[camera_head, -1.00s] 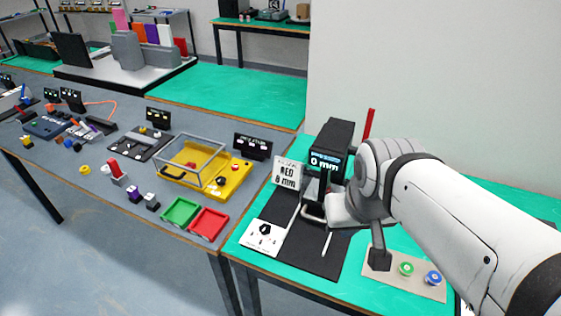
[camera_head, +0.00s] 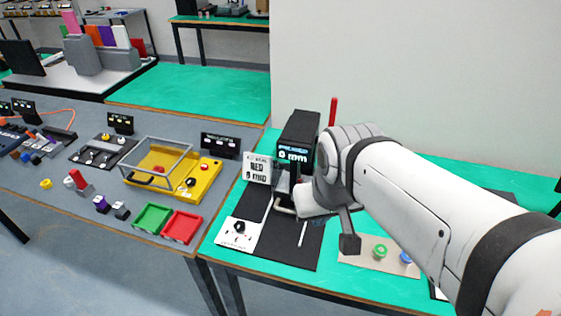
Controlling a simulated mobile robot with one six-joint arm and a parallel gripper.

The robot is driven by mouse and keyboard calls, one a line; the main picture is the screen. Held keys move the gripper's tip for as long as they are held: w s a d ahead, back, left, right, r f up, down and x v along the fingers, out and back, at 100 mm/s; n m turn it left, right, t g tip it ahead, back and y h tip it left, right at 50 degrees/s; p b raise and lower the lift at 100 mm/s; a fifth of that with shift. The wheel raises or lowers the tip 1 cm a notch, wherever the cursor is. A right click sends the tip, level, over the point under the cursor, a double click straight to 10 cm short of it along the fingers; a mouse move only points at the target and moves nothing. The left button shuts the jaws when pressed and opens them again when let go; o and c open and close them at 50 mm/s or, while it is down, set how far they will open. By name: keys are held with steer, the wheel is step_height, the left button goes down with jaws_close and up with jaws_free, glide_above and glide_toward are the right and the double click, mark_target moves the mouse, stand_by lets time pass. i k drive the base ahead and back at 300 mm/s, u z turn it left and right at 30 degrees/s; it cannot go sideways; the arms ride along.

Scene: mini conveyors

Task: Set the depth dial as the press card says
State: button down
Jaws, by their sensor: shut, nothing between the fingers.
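The depth dial (camera_head: 240,227) is a black knob on a white plate at the front left of the green table. The press card (camera_head: 257,169) stands behind it and reads "RED" above a mm value whose digit is too small to be sure of. The black press (camera_head: 299,140) stands right of the card. Its lit display (camera_head: 293,154) seems to read "PRESSED" and a mm figure, 0 or 8. My gripper (camera_head: 310,200) is shut beside the press's lower front, right of the dial and apart from it. Its fingertips are hard to make out.
A grey bar handle (camera_head: 284,208) and a thin white rod (camera_head: 303,234) are near my gripper. A beige board (camera_head: 367,258) with green and blue round pieces lies to the right. Red (camera_head: 181,227) and green trays (camera_head: 152,218) stand on the grey table, left of the dial.

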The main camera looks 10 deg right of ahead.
mark_target(240, 226)
steer(key=z, duration=0.05)
steer(key=k, duration=1.1)
steer(key=u, duration=0.45)
steer(key=i, duration=1.45)
steer(key=z, duration=0.15)
